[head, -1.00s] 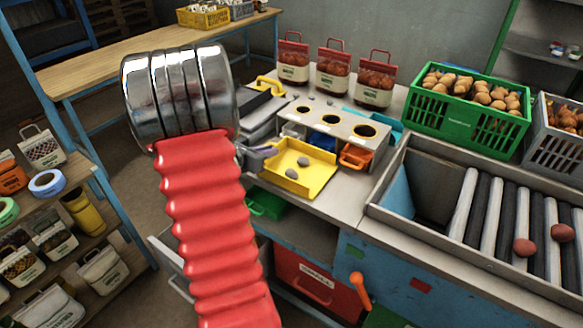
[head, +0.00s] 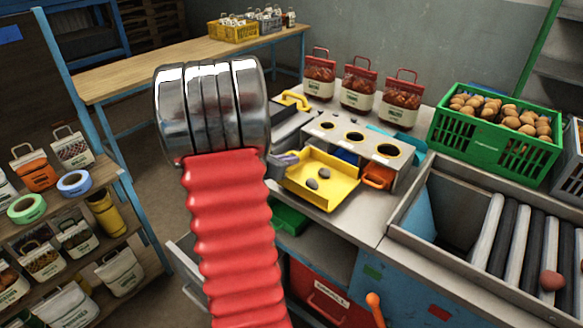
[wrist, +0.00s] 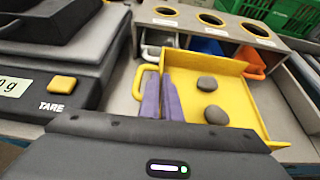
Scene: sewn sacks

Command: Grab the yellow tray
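The yellow tray (head: 335,190) is a shallow open tray on the grey bench, in front of the grey box with holes. Two dark grey stones (wrist: 207,83) lie in it. My gripper (wrist: 163,92) has purple fingers close together at the tray's left side in the wrist view. A yellow handle loop (wrist: 137,82) shows left of them, and the tray floor is to their right. The fingers appear shut on the tray's left wall, though they hide the contact itself. In the head view my gripper (head: 285,160) is partly hidden behind my arm.
The grey box (head: 365,140) with holes and an orange handle (head: 378,177) stands close behind the tray. A scale (wrist: 60,85) is close on the left. Red bags (head: 358,88), a green crate (head: 490,140) and a roller conveyor (head: 515,235) lie beyond and to the right.

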